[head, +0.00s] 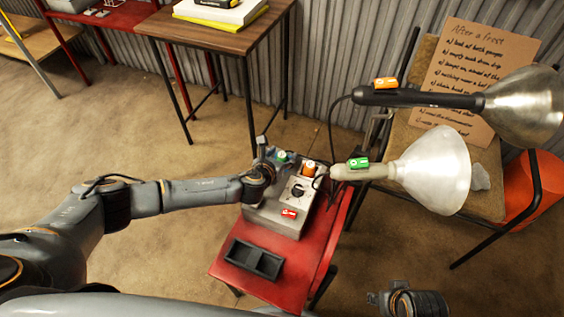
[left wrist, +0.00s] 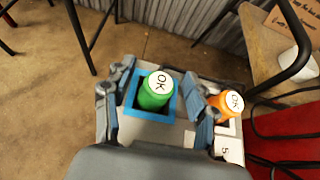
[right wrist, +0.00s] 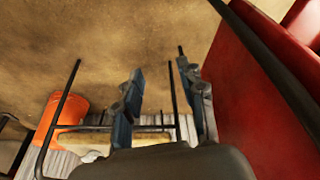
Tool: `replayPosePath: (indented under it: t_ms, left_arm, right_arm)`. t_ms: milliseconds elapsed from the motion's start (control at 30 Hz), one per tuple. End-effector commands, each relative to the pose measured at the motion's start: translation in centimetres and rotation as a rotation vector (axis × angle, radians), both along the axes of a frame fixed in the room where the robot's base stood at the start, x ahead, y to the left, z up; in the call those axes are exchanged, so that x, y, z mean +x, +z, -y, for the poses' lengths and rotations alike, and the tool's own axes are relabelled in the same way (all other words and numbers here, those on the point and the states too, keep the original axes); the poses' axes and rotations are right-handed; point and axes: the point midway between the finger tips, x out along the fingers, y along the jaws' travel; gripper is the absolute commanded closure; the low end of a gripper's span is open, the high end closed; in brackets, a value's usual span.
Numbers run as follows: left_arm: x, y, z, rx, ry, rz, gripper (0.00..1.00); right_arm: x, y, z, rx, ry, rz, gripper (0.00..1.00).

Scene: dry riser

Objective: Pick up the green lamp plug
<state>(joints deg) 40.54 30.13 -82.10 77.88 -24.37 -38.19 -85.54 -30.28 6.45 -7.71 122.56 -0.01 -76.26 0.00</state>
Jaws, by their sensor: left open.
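The green plug (left wrist: 155,92), with a white cap marked "OK", stands upright in a blue-rimmed socket (left wrist: 150,113) of the grey box (head: 262,216). It also shows in the head view (head: 282,156). My left gripper (left wrist: 160,88) is open, with one finger on each side of the green plug and gaps between. In the head view my left gripper (head: 268,165) is at the box's far left end. The green-tagged white lamp (head: 432,170) is right of the box. My right gripper (right wrist: 160,85) is open and empty, away from the box.
An orange plug (left wrist: 230,102) stands close beside my left gripper's right finger. An orange-tagged dark lamp (head: 440,100) is behind. A wooden table (head: 215,38) stands at the back.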

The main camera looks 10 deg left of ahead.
Motion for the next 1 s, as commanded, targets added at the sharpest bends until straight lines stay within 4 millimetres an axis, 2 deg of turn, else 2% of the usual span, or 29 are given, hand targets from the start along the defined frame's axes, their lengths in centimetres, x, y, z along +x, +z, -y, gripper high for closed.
replayPosePath:
  t_ms: [200,400,500,933,1000]
  left_arm:
    - [0.0,0.0,0.0,0.000,0.000,0.000,0.43]
    - [0.0,0.0,0.0,0.000,0.000,0.000,0.84]
    - [0.0,0.0,0.0,0.000,0.000,0.000,1.00]
    - [0.0,0.6,0.0,-0.002,0.000,0.001,1.00]
    - [0.0,1.1,0.0,-0.001,-0.001,0.002,1.00]
  right_arm:
    - [0.0,0.1,0.0,0.000,0.000,0.000,0.60]
    - [0.0,0.0,0.0,0.000,0.000,0.000,0.60]
    - [0.0,0.0,0.0,-0.001,0.000,0.000,0.60]
    - [0.1,0.0,0.0,0.001,0.000,0.004,0.60]
    - [0.0,-1.2,-0.1,0.000,0.002,-0.007,0.60]
